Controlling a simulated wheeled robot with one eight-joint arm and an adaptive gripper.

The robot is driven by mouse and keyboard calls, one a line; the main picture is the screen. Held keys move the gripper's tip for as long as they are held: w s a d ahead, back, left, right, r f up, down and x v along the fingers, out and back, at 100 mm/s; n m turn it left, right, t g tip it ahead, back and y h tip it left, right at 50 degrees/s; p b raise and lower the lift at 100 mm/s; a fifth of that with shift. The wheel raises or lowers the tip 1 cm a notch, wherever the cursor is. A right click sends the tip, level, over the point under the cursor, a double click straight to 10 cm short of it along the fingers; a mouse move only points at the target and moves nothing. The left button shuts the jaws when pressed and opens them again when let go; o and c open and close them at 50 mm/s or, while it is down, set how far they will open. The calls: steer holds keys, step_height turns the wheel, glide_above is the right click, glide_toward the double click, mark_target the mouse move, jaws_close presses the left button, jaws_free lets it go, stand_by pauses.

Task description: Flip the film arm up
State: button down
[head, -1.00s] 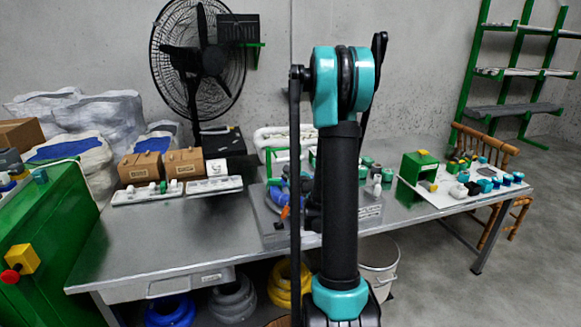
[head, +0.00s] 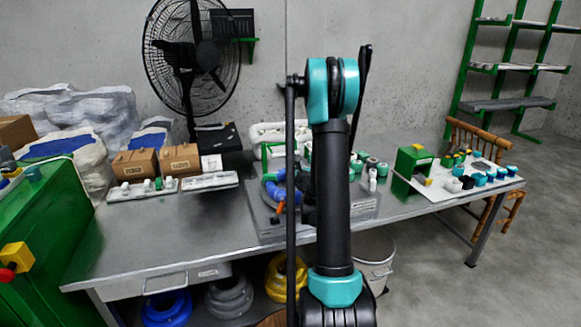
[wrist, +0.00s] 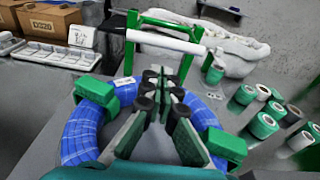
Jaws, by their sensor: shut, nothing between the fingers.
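A green frame (wrist: 130,52) stands beyond my fingertips in the wrist view and holds a white roll (wrist: 165,40) across it. I take it to be the film arm; which part hinges I cannot tell. In the head view the green frame (head: 266,155) shows just left of my arm. My gripper (wrist: 165,78) is shut and empty, above the middle of the blue cable coil (wrist: 82,135), its tips short of the frame. The coil (head: 272,190) shows partly in the head view, where my arm hides my gripper.
Green blocks (wrist: 95,92) sit around the coil. Green and white rolls (wrist: 262,125) stand to the right in the wrist view. Cardboard boxes (head: 180,158) and white trays (head: 210,181) are on the left of the table (head: 160,235). A green machine (head: 412,165) stands at the right.

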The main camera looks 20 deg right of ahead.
steer(key=w+f, duration=0.1)
steer(key=w, duration=0.6)
steer(key=shift+w, duration=0.4)
steer(key=shift+d+r, duration=0.1)
